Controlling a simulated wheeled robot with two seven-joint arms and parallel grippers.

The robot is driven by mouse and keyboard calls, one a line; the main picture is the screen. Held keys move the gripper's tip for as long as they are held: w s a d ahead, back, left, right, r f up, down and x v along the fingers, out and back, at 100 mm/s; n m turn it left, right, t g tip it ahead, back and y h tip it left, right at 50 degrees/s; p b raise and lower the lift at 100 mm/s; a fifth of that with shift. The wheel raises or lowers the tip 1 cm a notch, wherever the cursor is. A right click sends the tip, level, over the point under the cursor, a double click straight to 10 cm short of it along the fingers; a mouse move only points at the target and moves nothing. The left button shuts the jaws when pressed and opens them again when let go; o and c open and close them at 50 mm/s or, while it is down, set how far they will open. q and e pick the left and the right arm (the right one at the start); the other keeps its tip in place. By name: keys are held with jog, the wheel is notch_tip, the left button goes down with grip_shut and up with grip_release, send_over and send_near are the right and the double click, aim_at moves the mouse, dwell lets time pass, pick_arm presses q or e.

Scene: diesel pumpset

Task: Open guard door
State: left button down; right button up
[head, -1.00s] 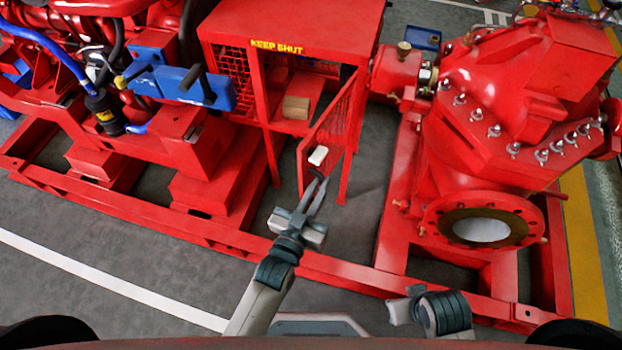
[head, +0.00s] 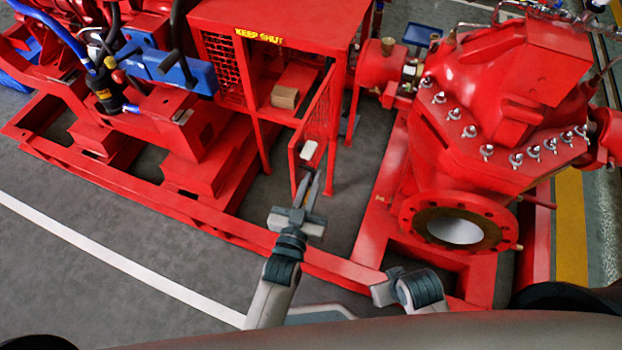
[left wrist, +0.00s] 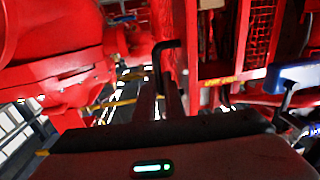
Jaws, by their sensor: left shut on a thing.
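The red guard door (head: 318,118), a mesh panel in a frame, stands partly open at the front of the red guard box, swung out toward me. In the left wrist view, a dark bent handle (left wrist: 165,47) shows at the fingertips. The exact grip is hard to see. Part of my right arm shows at the lower right of the head view, but no right fingers can be seen.
The guard box (head: 290,25) bears a yellow KEEP SHUT label and holds a brown block (head: 285,97). The red pump (head: 480,130) stands to the right, the engine to the left. A red base rail (head: 200,217) crosses in front. Grey floor (head: 60,280) is clear.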

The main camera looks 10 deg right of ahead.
pick_arm(q)
jog(key=shift+w+r, duration=0.15)
jog(key=shift+r, duration=0.15)
jog(key=c, duration=2.2)
grip_release()
jog(key=o, duration=0.4)
jog(key=shift+f, duration=0.2)
jog(key=shift+c, duration=0.2)
jog(key=v, duration=1.7)
jog(key=shift+s, duration=0.25)
